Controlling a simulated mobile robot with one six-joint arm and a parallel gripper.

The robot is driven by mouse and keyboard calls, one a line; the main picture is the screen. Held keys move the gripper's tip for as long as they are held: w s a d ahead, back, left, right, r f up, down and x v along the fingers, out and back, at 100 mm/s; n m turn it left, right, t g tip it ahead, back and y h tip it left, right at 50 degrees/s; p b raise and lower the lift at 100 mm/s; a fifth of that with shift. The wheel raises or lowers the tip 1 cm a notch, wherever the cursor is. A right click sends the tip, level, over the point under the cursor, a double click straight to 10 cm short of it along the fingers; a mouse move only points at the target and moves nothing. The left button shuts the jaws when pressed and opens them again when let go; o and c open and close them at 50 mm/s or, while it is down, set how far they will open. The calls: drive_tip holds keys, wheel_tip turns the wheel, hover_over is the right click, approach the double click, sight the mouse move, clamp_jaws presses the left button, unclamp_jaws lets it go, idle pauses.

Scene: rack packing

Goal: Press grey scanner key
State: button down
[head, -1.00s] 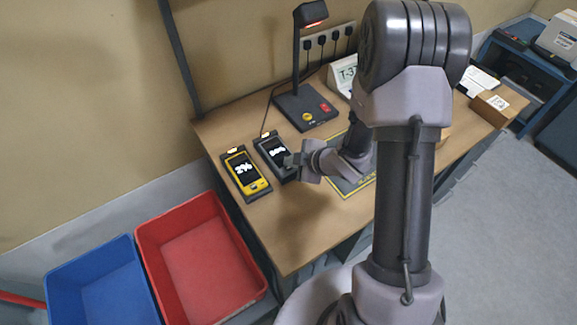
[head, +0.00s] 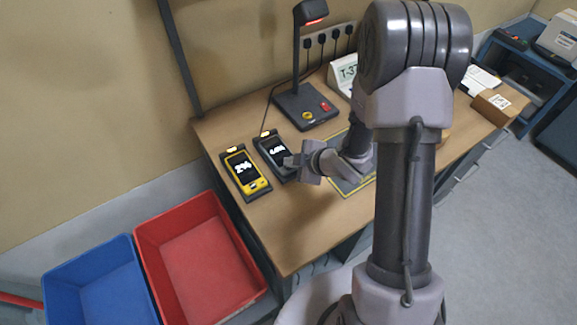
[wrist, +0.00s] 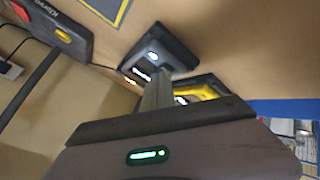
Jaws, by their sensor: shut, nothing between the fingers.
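The grey scanner (head: 268,143) lies in a dark cradle on the desk. Its screen shows white text, too small to read surely. In the wrist view the grey scanner (wrist: 175,45) shows a bright white oval spot on its face. My gripper (head: 290,161) is shut and empty, its tips at the scanner's lower right end. In the wrist view my gripper's fingertips (wrist: 160,76) overlap the scanner's edge; whether they touch it I cannot tell. The yellow scanner (head: 240,165) sits in its own cradle just left, its screen reading 2%.
A dark lamp stand (head: 300,112) with red and yellow buttons stands behind the scanners. A sign marked T-3 (head: 341,77) is beside it. A red bin (head: 222,212) and a blue bin (head: 72,262) stand left of the desk. A brown box (head: 497,106) is at right.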

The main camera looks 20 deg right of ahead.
sight(291, 169)
idle(0.4)
drive_tip(key=shift+r, duration=0.5)
wheel_tip(291, 169, up, 6)
drive_tip(key=p, duration=0.5)
